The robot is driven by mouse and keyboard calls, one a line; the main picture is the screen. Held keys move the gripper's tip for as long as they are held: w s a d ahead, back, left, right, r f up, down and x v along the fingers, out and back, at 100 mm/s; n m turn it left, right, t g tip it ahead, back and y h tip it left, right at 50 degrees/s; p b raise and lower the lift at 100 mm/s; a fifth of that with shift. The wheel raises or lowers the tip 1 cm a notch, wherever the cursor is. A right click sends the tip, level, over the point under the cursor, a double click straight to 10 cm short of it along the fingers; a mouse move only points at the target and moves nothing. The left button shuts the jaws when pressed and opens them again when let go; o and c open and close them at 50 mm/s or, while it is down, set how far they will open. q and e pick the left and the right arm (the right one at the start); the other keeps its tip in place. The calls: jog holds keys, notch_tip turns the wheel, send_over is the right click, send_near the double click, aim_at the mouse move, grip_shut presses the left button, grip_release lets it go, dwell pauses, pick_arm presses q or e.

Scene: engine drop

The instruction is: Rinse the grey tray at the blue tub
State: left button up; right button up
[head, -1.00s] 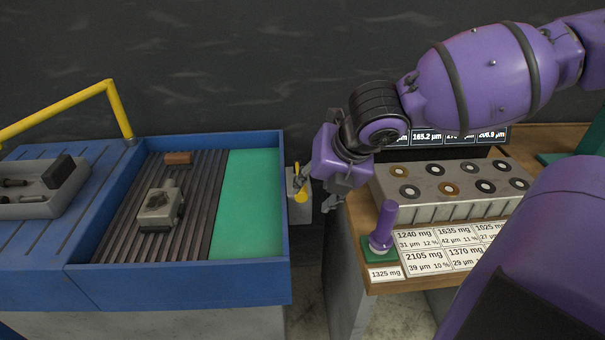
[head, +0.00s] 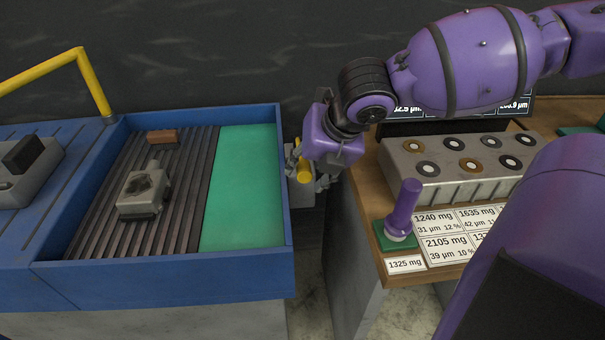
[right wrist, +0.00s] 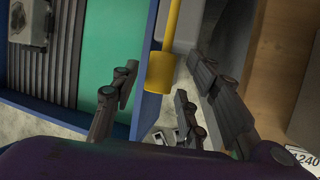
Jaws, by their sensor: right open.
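A grey tray (head: 42,170) holding dark parts sits on the ribbed blue top at the left edge of the head view, cut off by the frame. The blue tub (head: 170,275) has a dark slatted floor and a green panel. A yellow-tipped handle (head: 304,173) stands just right of the tub on a grey block. My right gripper (head: 309,184) is open at this handle. In the right wrist view the yellow handle (right wrist: 162,72) lies between the spread fingers of the gripper (right wrist: 160,82); contact cannot be told. My left gripper is out of view.
A stained grey part (head: 146,188) and a brown block (head: 162,136) lie on the slats. A yellow rail (head: 92,85) rises at the tub's back left. Right, a wooden bench (head: 375,225) bears a grey ring block (head: 445,182), a purple-handled stamp (head: 404,208) and labels.

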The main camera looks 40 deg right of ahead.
jog(key=shift+w, duration=0.15)
grip_shut()
jog(key=shift+r, duration=0.1)
